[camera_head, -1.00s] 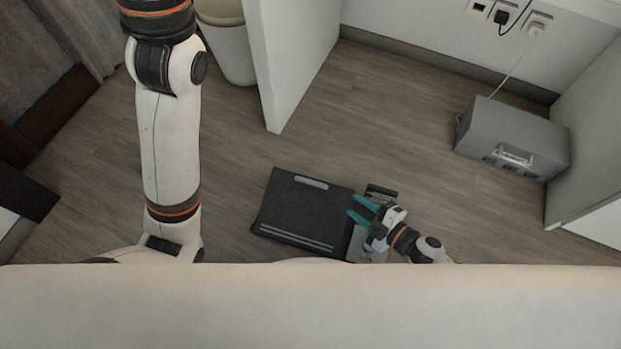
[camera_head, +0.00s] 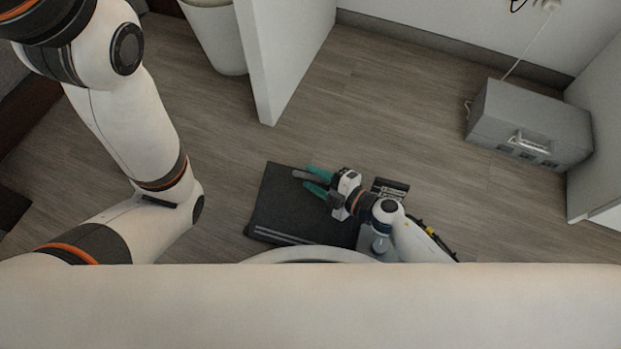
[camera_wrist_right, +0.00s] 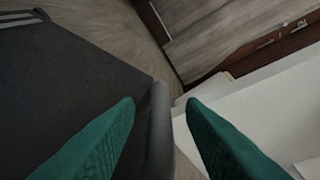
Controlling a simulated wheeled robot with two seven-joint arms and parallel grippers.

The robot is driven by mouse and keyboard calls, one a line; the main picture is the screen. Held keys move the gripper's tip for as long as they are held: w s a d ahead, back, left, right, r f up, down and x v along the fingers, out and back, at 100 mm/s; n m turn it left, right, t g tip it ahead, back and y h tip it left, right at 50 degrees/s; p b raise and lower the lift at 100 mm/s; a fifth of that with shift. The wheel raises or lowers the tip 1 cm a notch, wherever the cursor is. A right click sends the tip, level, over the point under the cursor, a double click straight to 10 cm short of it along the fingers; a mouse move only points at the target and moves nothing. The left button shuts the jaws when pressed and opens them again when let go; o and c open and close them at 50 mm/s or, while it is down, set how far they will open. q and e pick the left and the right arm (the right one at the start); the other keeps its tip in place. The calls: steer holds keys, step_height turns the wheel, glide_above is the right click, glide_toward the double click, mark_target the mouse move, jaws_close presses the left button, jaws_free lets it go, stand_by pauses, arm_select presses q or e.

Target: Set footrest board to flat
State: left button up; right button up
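The footrest board (camera_head: 285,212) is a dark panel low in front of me, with pale stripes along its near edge; I cannot tell its exact tilt. My right gripper (camera_head: 308,180) is over its far part, with teal fingers apart. A grey rounded bar (camera_head: 302,174) at the board's far edge lies between the fingertips. In the right wrist view the board (camera_wrist_right: 75,85) fills the left side. There the bar (camera_wrist_right: 159,125) runs between the open fingers (camera_wrist_right: 160,103), with a gap visible on both sides. My left arm shows at the left; its gripper is out of view.
A grey box with a handle (camera_head: 530,125) stands on the floor at the right. A white panel (camera_head: 285,55) and a pale bin (camera_head: 215,35) are beyond the board. The wooden floor (camera_head: 400,110) between panel and box is clear.

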steer(key=shift+x, duration=0.75)
jaws_close()
